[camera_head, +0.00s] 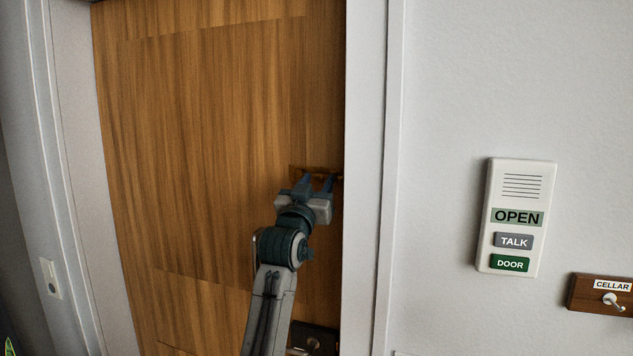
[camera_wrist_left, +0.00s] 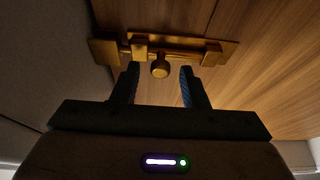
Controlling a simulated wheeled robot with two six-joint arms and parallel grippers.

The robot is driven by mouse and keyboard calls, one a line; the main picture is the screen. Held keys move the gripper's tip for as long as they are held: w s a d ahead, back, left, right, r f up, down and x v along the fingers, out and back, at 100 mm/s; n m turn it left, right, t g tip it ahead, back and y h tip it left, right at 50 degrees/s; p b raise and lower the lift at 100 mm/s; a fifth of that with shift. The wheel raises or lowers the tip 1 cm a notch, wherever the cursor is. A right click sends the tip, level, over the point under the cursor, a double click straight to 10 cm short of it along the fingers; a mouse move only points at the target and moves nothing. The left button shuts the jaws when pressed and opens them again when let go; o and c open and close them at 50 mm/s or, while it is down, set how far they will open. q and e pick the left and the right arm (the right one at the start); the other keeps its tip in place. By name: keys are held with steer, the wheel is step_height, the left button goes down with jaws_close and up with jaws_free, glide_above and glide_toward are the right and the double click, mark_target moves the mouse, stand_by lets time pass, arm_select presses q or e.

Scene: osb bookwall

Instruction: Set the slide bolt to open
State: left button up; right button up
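The brass slide bolt (camera_wrist_left: 183,45) is mounted on the wooden door, near the door's edge by the frame. Its round knob (camera_wrist_left: 160,70) shows in the left wrist view, ahead of and between the two fingers. My left gripper (camera_wrist_left: 158,74) is open, with one finger on each side of the knob and a gap to each. In the head view my left gripper (camera_head: 319,180) is up at the door's right edge and hides most of the bolt. Whether the fingers touch the knob cannot be told. My right gripper is not in view.
The wooden door (camera_head: 200,140) sits flush in its white frame (camera_head: 367,150). A dark lock plate with a handle (camera_head: 314,342) is below my left arm. An intercom panel (camera_head: 516,217) and a cellar key board (camera_head: 600,295) are on the wall to the right.

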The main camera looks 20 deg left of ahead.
mark_target(311, 168)
arm_select(q)
jaws_close()
steer(key=shift+a, duration=1.4)
steer(key=shift+d, duration=0.1)
steer(key=shift+w, duration=0.1)
steer(key=shift+c, duration=0.7)
jaws_free()
steer(key=shift+o, duration=0.7)
steer(key=shift+a, duration=0.3)
steer(key=shift+f, duration=0.1)
